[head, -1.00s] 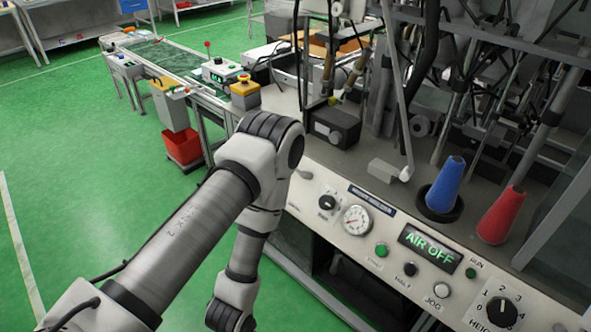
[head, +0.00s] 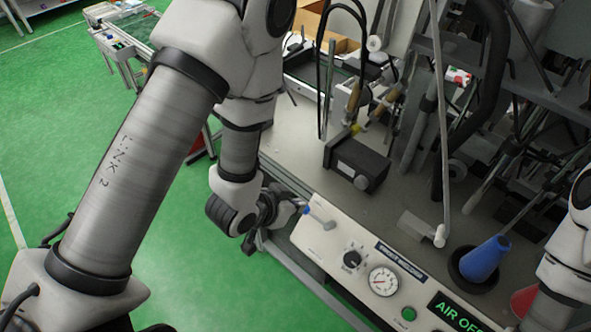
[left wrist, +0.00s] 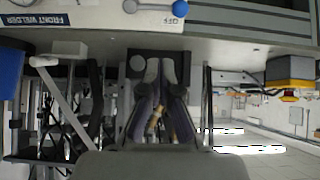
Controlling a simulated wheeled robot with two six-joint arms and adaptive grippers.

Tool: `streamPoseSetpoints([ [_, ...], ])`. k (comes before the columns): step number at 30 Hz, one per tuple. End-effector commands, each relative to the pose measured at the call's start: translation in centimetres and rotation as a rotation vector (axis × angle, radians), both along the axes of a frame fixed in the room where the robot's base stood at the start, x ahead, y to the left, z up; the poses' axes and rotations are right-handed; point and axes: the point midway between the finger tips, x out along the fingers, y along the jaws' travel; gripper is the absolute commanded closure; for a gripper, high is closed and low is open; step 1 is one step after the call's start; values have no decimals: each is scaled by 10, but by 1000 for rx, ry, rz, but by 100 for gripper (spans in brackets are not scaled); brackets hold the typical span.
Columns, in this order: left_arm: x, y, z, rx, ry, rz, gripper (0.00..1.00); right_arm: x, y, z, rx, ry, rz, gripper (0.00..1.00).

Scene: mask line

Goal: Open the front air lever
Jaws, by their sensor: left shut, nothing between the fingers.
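The front air lever (head: 319,217) is a small grey handle with a blue end, on the left end of the pale control panel (head: 330,243). It also shows in the left wrist view (left wrist: 155,7), upside down, with its blue knob beside the word OFF. The display (head: 455,311) reads AIR OFF, partly cut by the frame edge. My left gripper (head: 298,203) is just left of the lever, close to its blue end; I cannot tell whether they touch. In the left wrist view its fingers (left wrist: 161,68) are together and empty. My right gripper is out of view.
A knob (head: 352,259) and a gauge (head: 383,281) sit right of the lever. A black box (head: 357,163) stands on the machine table behind. A blue cone (head: 486,260) is further right, near my right arm's white link. Green floor lies free at left.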

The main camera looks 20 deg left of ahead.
Motion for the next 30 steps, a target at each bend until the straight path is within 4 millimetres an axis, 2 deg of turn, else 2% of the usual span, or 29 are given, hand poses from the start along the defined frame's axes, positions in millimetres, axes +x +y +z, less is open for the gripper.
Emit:
streamPoseSetpoints([
  [1,3,-2,11,-2,-17,-7,100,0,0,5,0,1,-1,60],
  [3,4,-3,14,-5,-29,-13,100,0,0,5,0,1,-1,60],
  [14,7,-4,9,-4,-30,-13,100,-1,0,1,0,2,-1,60],
  [19,23,-10,-9,-4,-31,-16,100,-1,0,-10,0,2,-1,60],
  [21,32,-14,-13,-3,-28,-15,100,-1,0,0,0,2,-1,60],
  [30,73,-29,-59,-6,-25,-13,100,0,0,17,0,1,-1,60],
])
